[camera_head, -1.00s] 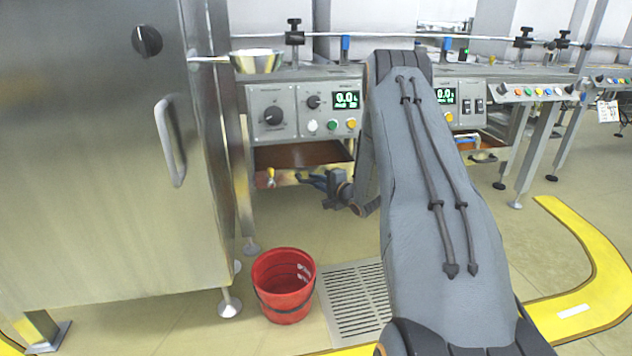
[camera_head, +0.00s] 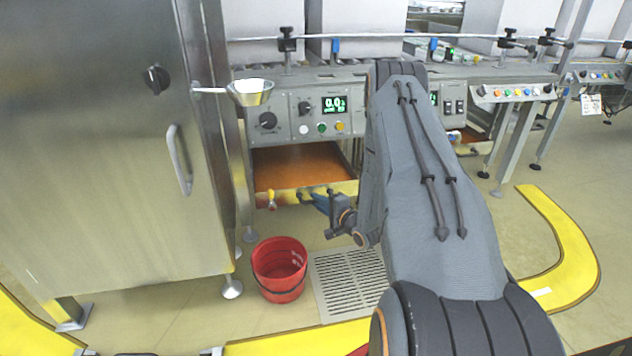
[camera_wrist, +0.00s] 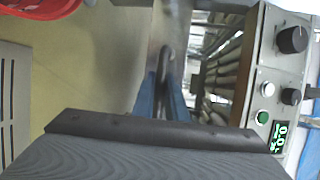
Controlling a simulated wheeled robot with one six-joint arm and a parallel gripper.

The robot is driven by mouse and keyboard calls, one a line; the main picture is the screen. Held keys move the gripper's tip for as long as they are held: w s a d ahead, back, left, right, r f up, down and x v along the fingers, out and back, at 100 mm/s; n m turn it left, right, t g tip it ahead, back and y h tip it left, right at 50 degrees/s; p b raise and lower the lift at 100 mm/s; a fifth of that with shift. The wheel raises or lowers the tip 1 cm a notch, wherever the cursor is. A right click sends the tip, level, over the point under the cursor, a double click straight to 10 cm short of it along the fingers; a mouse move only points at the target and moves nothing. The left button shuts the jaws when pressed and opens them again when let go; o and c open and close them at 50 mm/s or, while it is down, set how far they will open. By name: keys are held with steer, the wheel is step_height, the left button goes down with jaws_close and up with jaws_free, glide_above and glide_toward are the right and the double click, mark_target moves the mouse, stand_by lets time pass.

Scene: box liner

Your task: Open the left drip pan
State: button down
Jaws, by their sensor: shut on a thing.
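The left drip pan (camera_head: 300,168) is an orange-brown tray with a yellowish front edge, under the left machine panel. It sticks out from its slot, with its inside showing. My gripper (camera_head: 318,200) is at the right part of the pan's front edge, its blue fingers reaching the handle there. In the wrist view my gripper (camera_wrist: 163,100) has its blue fingers on both sides of a dark grey handle bar (camera_wrist: 165,58) and is shut on it. The contact itself is small and partly hidden in the head view.
A red bucket (camera_head: 279,268) stands on the floor below the pan, beside a floor grate (camera_head: 345,285). A steel cabinet (camera_head: 100,180) stands close on the left. A metal funnel (camera_head: 250,92) hangs above the pan. A small tap (camera_head: 271,200) is on the pan's front.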

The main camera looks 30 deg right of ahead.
steer(key=s+a+p, duration=0.4)
steer(key=s+p, duration=0.4)
steer(key=s, duration=0.7)
steer(key=shift+s+a, duration=0.2)
steer(key=c, duration=1.8)
jaws_free()
steer(key=shift+o, duration=0.2)
steer(key=a+p+v, duration=0.1)
steer(key=p+v, duration=0.1)
steer(key=v, duration=0.5)
steer(key=shift+s+d, duration=0.4)
steer(key=shift+d, duration=0.1)
steer(key=shift+d, duration=0.1)
